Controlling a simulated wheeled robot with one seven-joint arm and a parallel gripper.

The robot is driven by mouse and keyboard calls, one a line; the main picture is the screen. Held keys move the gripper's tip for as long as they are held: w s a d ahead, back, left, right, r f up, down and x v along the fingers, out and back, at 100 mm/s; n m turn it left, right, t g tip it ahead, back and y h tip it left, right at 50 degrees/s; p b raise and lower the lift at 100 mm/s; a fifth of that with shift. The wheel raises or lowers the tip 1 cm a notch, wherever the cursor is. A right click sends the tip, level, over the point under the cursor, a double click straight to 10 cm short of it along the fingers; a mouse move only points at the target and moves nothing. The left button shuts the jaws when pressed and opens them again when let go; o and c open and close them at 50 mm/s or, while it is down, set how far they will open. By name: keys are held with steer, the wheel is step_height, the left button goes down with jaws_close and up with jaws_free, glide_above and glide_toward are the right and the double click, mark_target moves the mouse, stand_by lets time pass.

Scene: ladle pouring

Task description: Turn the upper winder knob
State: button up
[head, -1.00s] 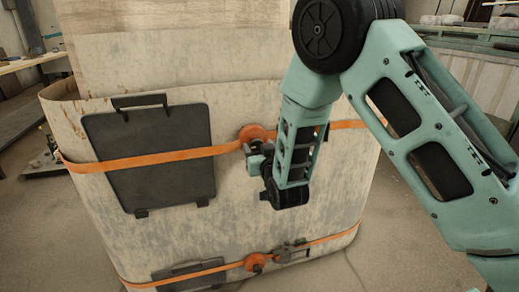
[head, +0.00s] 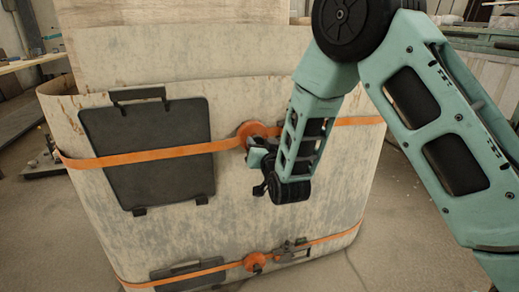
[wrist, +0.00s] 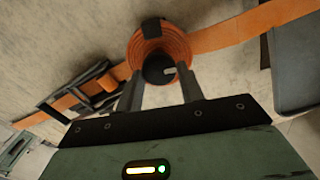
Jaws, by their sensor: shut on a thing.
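The upper winder is an orange spool (head: 248,131) on the upper orange strap, on the front of a curved, worn pale panel. In the wrist view the spool (wrist: 160,45) shows with its round black knob (wrist: 158,69), which has a pale mark on its right side. My gripper (wrist: 160,82) has one finger on each side of the knob and is shut on it. In the head view my gripper (head: 258,152) reaches the spool from the lower right and hides the knob there.
A dark flat board (head: 150,152) is held under the upper strap (head: 160,155) to the left. A lower orange winder (head: 255,262) and buckle (head: 290,249) sit below on a second strap. In the wrist view a black buckle (wrist: 82,90) lies left of the spool.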

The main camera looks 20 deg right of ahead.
steer(key=m+b, duration=0.2)
steer(key=m, duration=0.1)
steer(key=m+b, duration=0.1)
steer(key=shift+d+f+m, duration=0.1)
steer(key=shift+f+m, duration=0.15)
steer(key=shift+m, duration=0.05)
steer(key=m+b, duration=0.2)
steer(key=m, duration=0.1)
steer(key=shift+m+b, duration=0.3)
steer(key=shift+b, duration=0.05)
steer(key=shift+f+m+b, duration=0.15)
steer(key=shift+m+b, duration=2.3)
steer(key=shift+m, duration=3.3)
steer(key=shift+f+m+b, duration=0.15)
steer(key=shift+m+b, duration=2.25)
steer(key=shift+m, duration=3.35)
steer(key=o, duration=1)
steer(key=shift+c, duration=0.2)
steer(key=shift+r, duration=0.1)
